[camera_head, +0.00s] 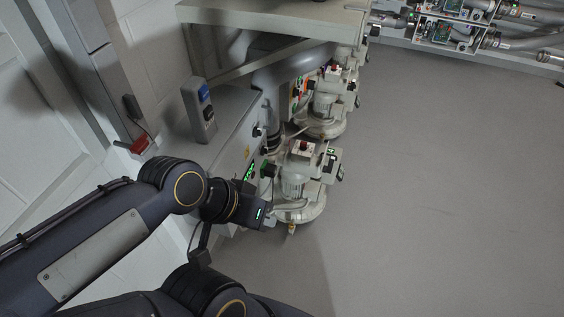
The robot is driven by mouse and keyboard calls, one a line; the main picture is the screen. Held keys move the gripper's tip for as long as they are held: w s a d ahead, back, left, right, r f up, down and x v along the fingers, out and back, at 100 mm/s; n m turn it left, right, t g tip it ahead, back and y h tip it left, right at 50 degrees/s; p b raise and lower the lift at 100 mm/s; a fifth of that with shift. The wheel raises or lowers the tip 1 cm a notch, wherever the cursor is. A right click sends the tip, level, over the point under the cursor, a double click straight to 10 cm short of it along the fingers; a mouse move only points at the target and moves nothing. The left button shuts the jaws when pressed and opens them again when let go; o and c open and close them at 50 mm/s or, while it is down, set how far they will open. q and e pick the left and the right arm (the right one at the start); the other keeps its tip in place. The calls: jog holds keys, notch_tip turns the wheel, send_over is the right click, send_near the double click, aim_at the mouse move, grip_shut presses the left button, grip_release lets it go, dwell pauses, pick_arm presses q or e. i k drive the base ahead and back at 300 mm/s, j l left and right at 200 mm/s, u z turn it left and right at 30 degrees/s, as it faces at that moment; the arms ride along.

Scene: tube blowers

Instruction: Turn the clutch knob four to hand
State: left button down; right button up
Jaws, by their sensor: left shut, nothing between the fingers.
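My left gripper (270,214) is shut and empty. It is at the front side of the nearest blower unit (297,178), close to the lower part of its panel. I cannot tell whether it touches anything. A dark round knob (258,131) sticks out of the grey panel (226,148), above and left of the gripper. A green-lit display (249,171) and a small green and dark part (267,168) are just above the gripper. Clutch knob four cannot be told apart from the other small controls at this size. My right gripper is not in view.
A second blower unit (328,105) stands behind the nearest one. A grey box with a blue screen (202,108) rises from the panel's left end. A shelf (275,20) overhangs at the top. Pipework (450,30) runs along the back. The floor (450,190) to the right is clear.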

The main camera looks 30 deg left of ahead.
aim_at(304, 146)
jog(key=i+u, duration=0.1)
jog(key=u, duration=0.9)
jog(key=i+l+u, duration=0.2)
jog(key=u, duration=0.15)
jog(key=i+l+u, duration=0.15)
jog(key=u, duration=0.2)
jog(key=i+l+u, duration=0.15)
jog(key=l+u, duration=0.2)
jog(key=i+l, duration=0.1)
jog(key=l, duration=0.25)
jog(key=i+l+u, duration=0.1)
jog(key=l, duration=0.25)
jog(key=i+l, duration=0.15)
jog(key=l, duration=0.2)
